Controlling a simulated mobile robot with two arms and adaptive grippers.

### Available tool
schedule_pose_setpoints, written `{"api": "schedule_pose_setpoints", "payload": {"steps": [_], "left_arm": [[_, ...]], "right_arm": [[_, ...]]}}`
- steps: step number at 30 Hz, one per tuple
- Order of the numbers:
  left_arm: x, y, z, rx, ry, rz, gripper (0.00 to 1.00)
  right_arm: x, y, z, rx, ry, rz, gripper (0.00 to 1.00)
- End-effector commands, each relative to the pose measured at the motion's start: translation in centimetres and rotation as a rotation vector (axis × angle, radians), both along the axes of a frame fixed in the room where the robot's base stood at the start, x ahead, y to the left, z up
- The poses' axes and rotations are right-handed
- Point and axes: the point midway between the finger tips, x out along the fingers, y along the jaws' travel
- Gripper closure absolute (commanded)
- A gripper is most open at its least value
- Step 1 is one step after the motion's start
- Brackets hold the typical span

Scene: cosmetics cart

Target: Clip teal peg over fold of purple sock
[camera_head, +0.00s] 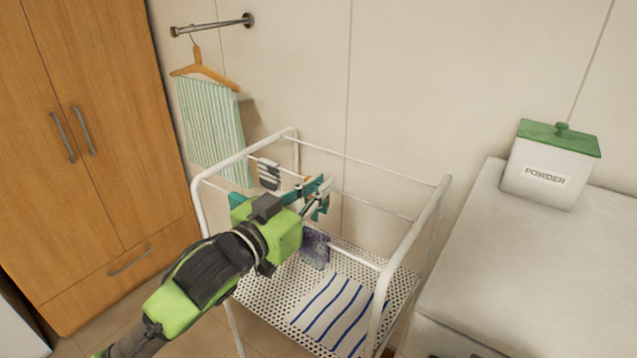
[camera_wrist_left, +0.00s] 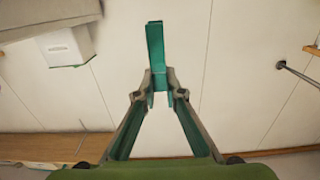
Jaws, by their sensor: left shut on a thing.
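The teal peg (camera_wrist_left: 156,50) stands out from the fingertips of my left gripper (camera_wrist_left: 160,88) in the left wrist view, and the fingers are shut on it. In the head view my left gripper (camera_head: 318,196) is over the white drying rack, with teal at its fingertips; the peg is hard to tell apart from the fingers there. The purple sock (camera_head: 316,250) hangs on the rack just below the gripper. Its upper part is partly hidden by the gripper, and the peg appears apart from it. My right gripper is not in view.
The white rack (camera_head: 437,200) has thin rails and a perforated lower shelf (camera_head: 262,290) with a blue-striped cloth (camera_head: 335,308). A grey striped sock (camera_head: 268,173) hangs at the back left. A powder box (camera_head: 548,172) stands on the white counter (camera_head: 540,260) at right.

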Motion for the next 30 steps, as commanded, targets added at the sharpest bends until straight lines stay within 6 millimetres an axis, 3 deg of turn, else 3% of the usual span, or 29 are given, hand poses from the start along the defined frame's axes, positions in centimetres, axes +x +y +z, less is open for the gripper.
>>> {"api": "schedule_pose_setpoints", "payload": {"steps": [30], "left_arm": [[0.0, 0.0, -6.3, 0.000, 0.000, 0.000, 0.99]], "right_arm": [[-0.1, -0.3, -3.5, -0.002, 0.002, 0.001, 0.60]]}}
